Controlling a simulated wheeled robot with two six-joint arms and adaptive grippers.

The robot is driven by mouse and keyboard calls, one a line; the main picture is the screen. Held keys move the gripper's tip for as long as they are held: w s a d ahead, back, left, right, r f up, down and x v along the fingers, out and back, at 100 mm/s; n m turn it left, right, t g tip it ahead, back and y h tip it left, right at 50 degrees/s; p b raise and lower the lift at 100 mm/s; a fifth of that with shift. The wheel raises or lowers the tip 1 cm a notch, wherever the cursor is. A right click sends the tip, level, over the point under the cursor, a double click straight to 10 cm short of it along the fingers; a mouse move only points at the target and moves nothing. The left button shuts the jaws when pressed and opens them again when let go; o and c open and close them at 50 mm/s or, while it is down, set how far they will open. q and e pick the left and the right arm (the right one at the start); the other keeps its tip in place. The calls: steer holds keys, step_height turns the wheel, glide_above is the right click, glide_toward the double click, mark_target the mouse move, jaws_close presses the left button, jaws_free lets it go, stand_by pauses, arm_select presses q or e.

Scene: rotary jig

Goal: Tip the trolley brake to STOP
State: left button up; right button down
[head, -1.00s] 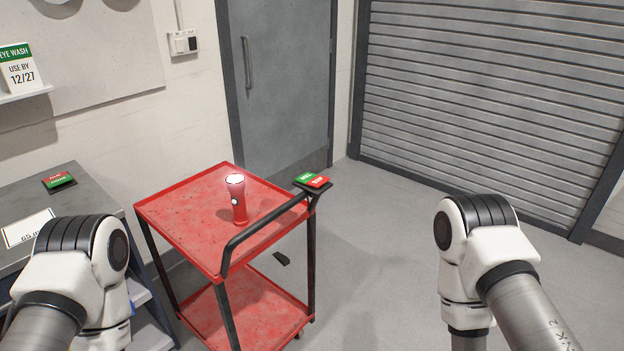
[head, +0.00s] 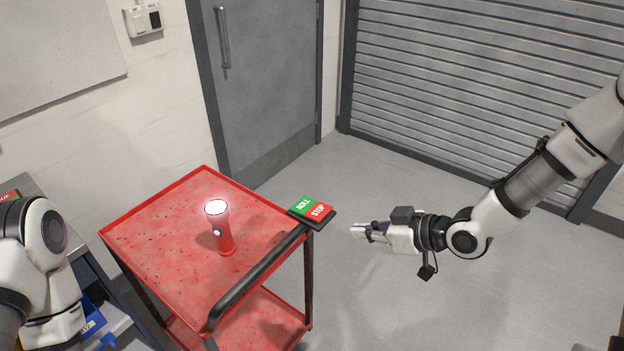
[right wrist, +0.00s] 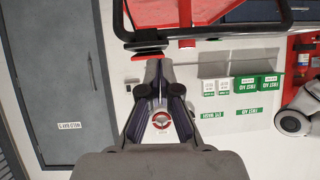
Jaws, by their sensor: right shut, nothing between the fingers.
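The brake rocker (head: 311,212) sits on a dark plate at the far right end of the trolley's handle. It has a green ROLL half on the left and a red STOP half on the right. The red trolley (head: 160,235) stands left of centre. My right gripper (head: 355,230) is shut and empty, to the right of the rocker and apart from it, pointing left towards it. In the right wrist view the shut fingers (right wrist: 160,88) point at the rocker's red edge (right wrist: 150,54) under the trolley handle. My left arm shows at the left edge, but its gripper is out of view.
A lit red torch (head: 219,228) stands upright on the trolley's top tray. The black handle bar (head: 262,272) runs along the tray's near right side. A grey bench (head: 62,225) is at the left. The floor right of the trolley is clear.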

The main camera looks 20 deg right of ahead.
step_height(320, 180, up, 8)
steer(key=d+t, duration=0.1)
steer(key=t, duration=0.1)
steer(key=p, duration=0.2)
glide_above(329, 208)
steer(key=s+a, duration=0.1)
steer(key=f, duration=0.4)
steer(key=shift+s+a+f, duration=0.15)
steer(key=shift+s+f, duration=0.05)
steer(key=shift+f, duration=0.15)
steer(key=shift+s+d+f+p, duration=0.15)
steer(key=shift+f+p, duration=0.05)
steer(key=shift+f, duration=0.45)
steer(key=shift+s+d+f+p, duration=0.1)
steer(key=shift+s+f+p, duration=0.1)
steer(key=shift+f, duration=0.4)
steer(key=shift+d+f, duration=0.15)
steer(key=shift+f, duration=0.3)
arm_select(q)
step_height(329, 208, up, 4)
steer(key=shift+s+f, duration=0.15)
steer(key=shift+f, duration=0.1)
